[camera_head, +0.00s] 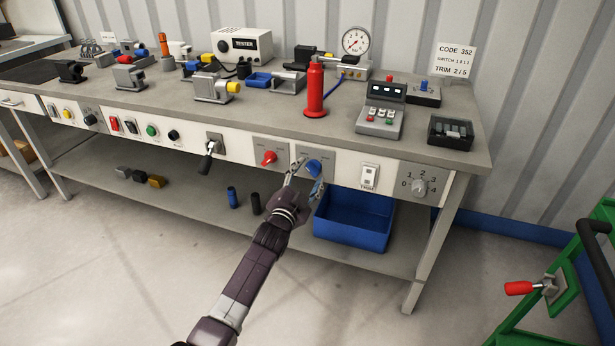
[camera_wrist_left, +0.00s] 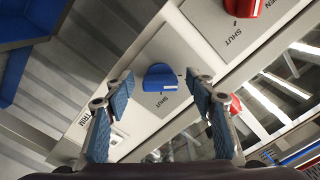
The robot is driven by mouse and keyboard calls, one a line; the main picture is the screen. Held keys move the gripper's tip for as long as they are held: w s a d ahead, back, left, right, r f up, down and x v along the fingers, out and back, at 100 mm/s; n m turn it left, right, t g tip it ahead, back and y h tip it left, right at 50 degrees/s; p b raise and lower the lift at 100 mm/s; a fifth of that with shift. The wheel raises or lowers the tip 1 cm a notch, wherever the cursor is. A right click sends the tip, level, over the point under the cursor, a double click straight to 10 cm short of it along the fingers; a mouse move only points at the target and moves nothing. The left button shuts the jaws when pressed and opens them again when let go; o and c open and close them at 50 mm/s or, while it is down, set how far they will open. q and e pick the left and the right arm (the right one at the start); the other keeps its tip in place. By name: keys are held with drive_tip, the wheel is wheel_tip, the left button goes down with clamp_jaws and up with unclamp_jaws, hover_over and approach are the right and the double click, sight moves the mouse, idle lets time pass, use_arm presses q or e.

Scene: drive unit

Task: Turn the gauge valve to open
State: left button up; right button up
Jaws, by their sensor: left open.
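A blue valve knob (camera_head: 314,166) sits on a grey plate on the bench's front panel. It also shows in the left wrist view (camera_wrist_left: 160,76), with the word SHUT printed beside it. My left gripper (camera_head: 307,177) is open in front of the blue knob. In the wrist view its two blue-padded fingers (camera_wrist_left: 158,84) stand either side of the knob, with gaps visible. A red valve knob (camera_head: 268,158) is to the left, and in the wrist view (camera_wrist_left: 243,8) SHUT and part of OPEN show near it. The round pressure gauge (camera_head: 355,41) stands on the bench top. My right gripper is not in view.
A light switch marked TRIM (camera_head: 369,176) and a numbered dial (camera_head: 420,186) lie right of the blue knob. A black-handled lever (camera_head: 207,158) is further left. A blue bin (camera_head: 354,218) sits below on the lower shelf. A green cart frame (camera_head: 560,300) stands at right.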

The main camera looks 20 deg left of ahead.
use_arm(q)
drive_tip(key=shift+s, duration=0.1)
drive_tip(key=s, duration=1.1)
drive_tip(key=shift+s+a, duration=0.2)
drive_tip(key=shift+s, duration=0.2)
